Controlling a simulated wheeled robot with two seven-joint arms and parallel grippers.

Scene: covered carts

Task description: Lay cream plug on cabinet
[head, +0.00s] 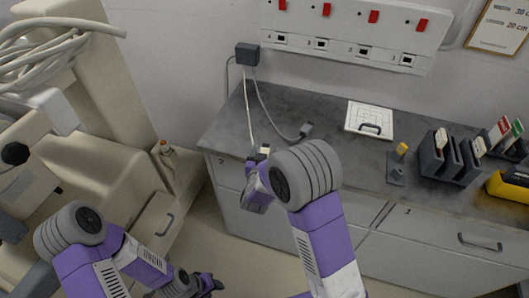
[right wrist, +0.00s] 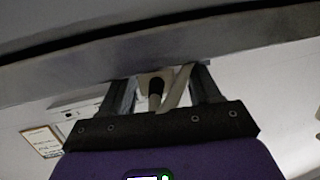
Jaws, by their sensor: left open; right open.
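The cream plug (head: 265,150) is at the front left edge of the grey cabinet top (head: 345,155), at the lower end of a pale cable from a dark wall box. My right gripper (head: 257,163) is open at the plug. In the right wrist view, the cream plug (right wrist: 153,80) shows between the open fingers, with a dark part and a pale strip close by. From these views I cannot tell whether the plug touches the cabinet top. My left gripper (head: 207,284) is open, low over the floor at the left, away from the cabinet.
A grey plug (head: 305,130) on a grey cable lies on the cabinet top. A white panel with a handle (head: 370,119), a small stand with a yellow top (head: 398,165) and dark holders (head: 450,158) stand further right. A beige machine (head: 100,150) fills the left.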

